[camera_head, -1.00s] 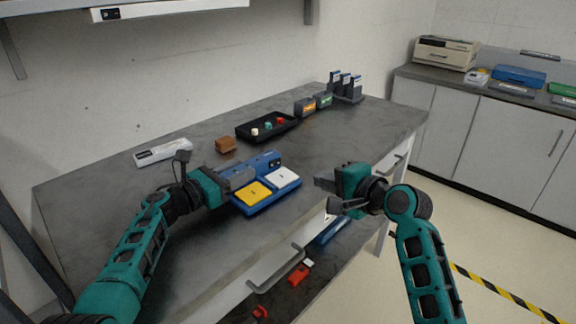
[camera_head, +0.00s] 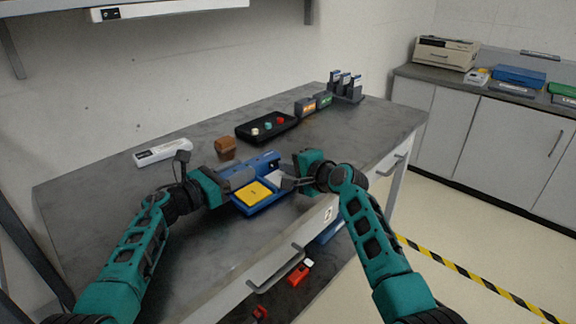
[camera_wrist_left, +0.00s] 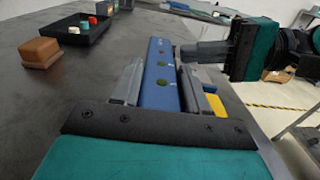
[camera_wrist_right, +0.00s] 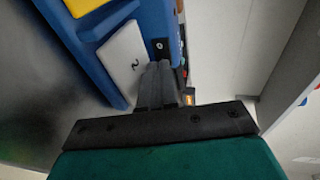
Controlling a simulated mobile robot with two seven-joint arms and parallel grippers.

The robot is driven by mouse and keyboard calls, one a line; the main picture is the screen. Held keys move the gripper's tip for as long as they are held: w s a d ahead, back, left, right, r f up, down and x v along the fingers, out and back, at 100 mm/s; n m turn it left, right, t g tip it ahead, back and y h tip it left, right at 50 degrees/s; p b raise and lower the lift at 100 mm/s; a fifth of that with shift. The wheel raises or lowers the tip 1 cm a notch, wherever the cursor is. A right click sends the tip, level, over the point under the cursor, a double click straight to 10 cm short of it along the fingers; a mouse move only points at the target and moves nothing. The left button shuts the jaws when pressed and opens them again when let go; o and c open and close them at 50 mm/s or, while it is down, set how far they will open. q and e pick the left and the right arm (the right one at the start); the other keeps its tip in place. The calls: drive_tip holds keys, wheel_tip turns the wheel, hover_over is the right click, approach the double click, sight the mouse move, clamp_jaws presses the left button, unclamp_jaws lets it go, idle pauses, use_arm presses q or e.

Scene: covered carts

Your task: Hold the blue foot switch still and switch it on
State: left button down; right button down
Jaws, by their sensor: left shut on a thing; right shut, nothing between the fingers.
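The blue foot switch (camera_head: 262,207) lies on the grey table near its front edge, with a yellow pedal (camera_head: 254,192) and a white pedal (camera_wrist_right: 122,62). My left gripper (camera_head: 243,175) is shut on its raised blue back ridge (camera_wrist_left: 160,90), which shows two green dots in the left wrist view. My right gripper (camera_head: 286,181) is shut and empty, over the white pedal's side of the switch, and partly hides that pedal in the head view. In the right wrist view its fingertips (camera_wrist_right: 157,68) are beside the white pedal; I cannot tell if they touch.
A brown block (camera_head: 225,145), a white box (camera_head: 162,152) and a black tray (camera_head: 262,131) with small coloured pieces stand behind the switch. The drawer handle (camera_head: 277,271) juts out below the table edge. The table's left part is clear.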

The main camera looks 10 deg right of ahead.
drive_tip(key=shift+w+a, duration=0.15)
drive_tip(key=shift+w, duration=0.1)
drive_tip(key=shift+w, duration=0.4)
drive_tip(key=shift+s+a, duration=0.1)
drive_tip(key=shift+s+a, duration=0.55)
drive_tip(key=shift+a, duration=0.05)
idle(0.3)
drive_tip(key=shift+s+d, duration=0.25)
drive_tip(key=shift+s, duration=0.15)
drive_tip(key=v, duration=1.3)
drive_tip(key=shift+d+f, duration=0.2)
drive_tip(key=shift+f, duration=0.15)
